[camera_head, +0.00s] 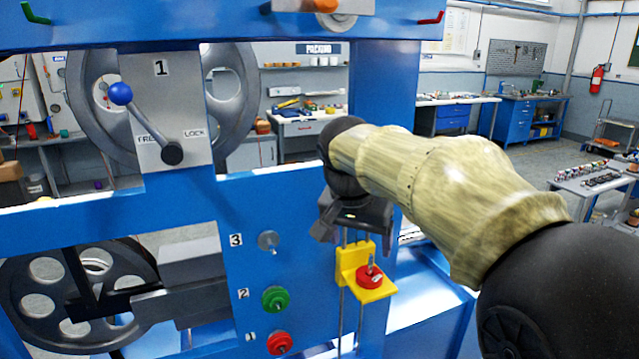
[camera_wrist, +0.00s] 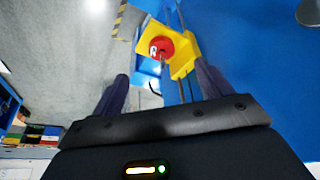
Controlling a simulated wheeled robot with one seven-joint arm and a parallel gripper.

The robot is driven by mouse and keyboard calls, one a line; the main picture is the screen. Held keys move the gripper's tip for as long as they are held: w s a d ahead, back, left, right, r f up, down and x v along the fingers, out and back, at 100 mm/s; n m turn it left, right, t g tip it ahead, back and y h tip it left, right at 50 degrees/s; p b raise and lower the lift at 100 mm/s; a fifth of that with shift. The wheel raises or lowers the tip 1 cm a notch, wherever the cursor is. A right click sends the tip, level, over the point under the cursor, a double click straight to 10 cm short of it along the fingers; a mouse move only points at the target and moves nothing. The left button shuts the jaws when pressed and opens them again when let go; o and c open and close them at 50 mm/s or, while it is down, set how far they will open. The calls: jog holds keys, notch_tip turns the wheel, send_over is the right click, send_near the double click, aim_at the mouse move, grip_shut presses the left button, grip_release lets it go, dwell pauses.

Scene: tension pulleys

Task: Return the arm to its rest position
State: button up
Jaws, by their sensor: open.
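My arm reaches in from the right in the head view, and my gripper (camera_head: 325,228) hangs in front of the blue frame (camera_head: 190,225), just above the yellow bracket (camera_head: 352,262). In the wrist view, the two dark fingers of my gripper (camera_wrist: 160,88) are spread apart with nothing between them. A red weight (camera_head: 370,277) sits on the yellow bracket. The red weight (camera_wrist: 161,46) and bracket (camera_wrist: 183,68) also show beyond the fingertips in the wrist view, apart from them.
A lever with a blue knob (camera_head: 121,94) stands on a plate marked 1, FREE and LOCK. A green weight (camera_head: 276,299) and a red weight (camera_head: 279,343) hang on pegs 2 and 1; peg 3 (camera_head: 269,241) looks bare. Large grey wheels (camera_head: 232,95) are behind the frame.

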jog(key=s+d+f+n, duration=0.1)
jog(key=s+f, duration=0.3)
jog(key=f, duration=0.4)
jog(key=s+d+f+n+y, duration=0.1)
jog(key=s+f+n, duration=0.2)
jog(key=s+f, duration=0.2)
jog(key=s+d+f+n+g+y, duration=0.1)
jog(key=s+f, duration=0.4)
jog(key=f, duration=0.6)
jog(key=shift+d+n, duration=0.4)
jog(key=shift+d, duration=0.2)
